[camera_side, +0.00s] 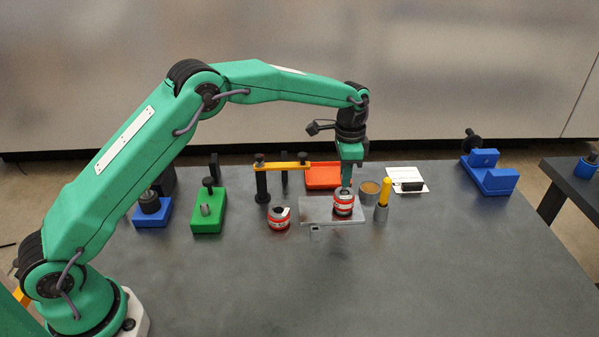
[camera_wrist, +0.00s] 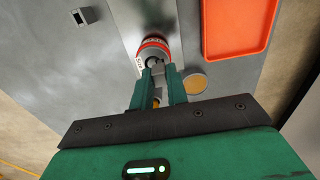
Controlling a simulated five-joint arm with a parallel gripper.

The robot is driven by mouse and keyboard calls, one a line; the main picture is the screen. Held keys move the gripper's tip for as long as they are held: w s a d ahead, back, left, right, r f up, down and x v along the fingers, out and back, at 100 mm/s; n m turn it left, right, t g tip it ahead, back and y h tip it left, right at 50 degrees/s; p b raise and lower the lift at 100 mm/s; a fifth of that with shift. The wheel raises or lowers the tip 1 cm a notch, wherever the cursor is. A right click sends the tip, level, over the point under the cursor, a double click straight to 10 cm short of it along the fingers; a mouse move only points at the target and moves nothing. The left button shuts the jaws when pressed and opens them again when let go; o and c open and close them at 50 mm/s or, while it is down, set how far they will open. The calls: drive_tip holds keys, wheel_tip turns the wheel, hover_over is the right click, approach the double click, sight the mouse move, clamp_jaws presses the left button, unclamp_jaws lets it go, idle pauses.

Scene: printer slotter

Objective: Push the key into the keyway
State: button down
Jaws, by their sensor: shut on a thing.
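My gripper (camera_side: 347,185) points down just above a red-and-black banded hub (camera_side: 343,205) on the grey metal plate (camera_side: 314,206). In the wrist view my fingers (camera_wrist: 161,68) are shut on a small part, taken as the key, mostly hidden between them. The hub (camera_wrist: 154,44) lies right at the fingertips there, with a white label on its side. The fingers cover part of its top, so I cannot see the keyway or tell whether the key touches it. A second similar hub (camera_side: 279,219), with a notch in its top, stands left of the plate.
A yellow-handled pin in a grey holder (camera_side: 381,213) and a tan-topped cup (camera_side: 367,194) stand close right of the hub. A red tray (camera_side: 323,176) lies behind. The front table area is clear.

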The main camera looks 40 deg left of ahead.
drive_tip(key=shift+f, duration=1)
idle(1.1)
drive_tip(key=c, duration=1.3)
unclamp_jaws()
wheel_tip(320, 180, up, 7)
drive_tip(key=shift+r, duration=0.4)
drive_tip(key=shift+r, duration=0.1)
